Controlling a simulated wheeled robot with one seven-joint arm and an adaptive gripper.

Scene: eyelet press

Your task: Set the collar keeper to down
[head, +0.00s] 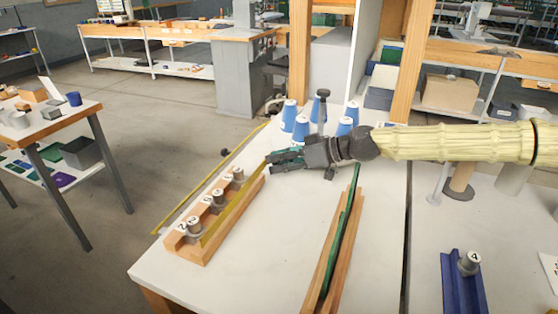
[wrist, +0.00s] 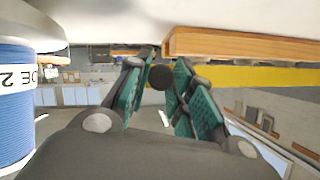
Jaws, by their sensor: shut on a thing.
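A yellow bar (head: 228,212), which looks like the collar keeper, runs along the right side of the numbered grey collars (head: 193,228) in a wooden rack (head: 196,252). Its far end reaches my gripper (head: 270,165). In the wrist view the yellow bar (wrist: 275,78) runs beside the wooden rack (wrist: 240,44) to behind the right finger. There my gripper (wrist: 160,82) has its teal pads on either side of a dark round knob (wrist: 161,77). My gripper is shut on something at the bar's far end. The fingers hide the exact contact and how the knob joins the bar.
A wooden rail with a green strip (head: 338,245) lies to the right. A blue holder (head: 462,284) bears collar 4. The tabletop (head: 265,262) between rack and rail is clear.

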